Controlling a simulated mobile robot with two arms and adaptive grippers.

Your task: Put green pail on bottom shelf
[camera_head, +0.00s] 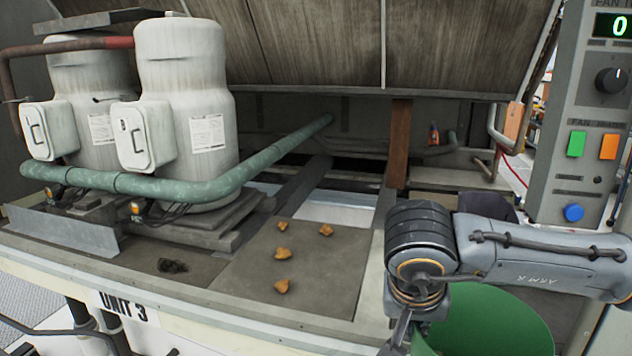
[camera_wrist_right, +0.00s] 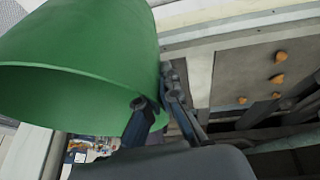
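The green pail (camera_head: 490,322) is at the lower right of the head view, partly behind my right arm and cut off by the bottom edge. In the right wrist view the pail (camera_wrist_right: 85,50) fills the upper left, tilted, with its open mouth showing. My right gripper (camera_wrist_right: 158,100) has its fingers on either side of the pail's wall near the rim and appears shut on it. In the head view this gripper (camera_head: 402,335) is at the pail's left side, in front of the cooler's edge. My left gripper is not in view. I cannot make out a bottom shelf.
Several orange-brown lumps (camera_head: 283,253) lie on a grey panel (camera_head: 330,290) of the cooler. Two white compressors (camera_head: 185,100) and a green pipe (camera_head: 150,188) stand at left. A control box (camera_head: 590,120) with coloured buttons is at right.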

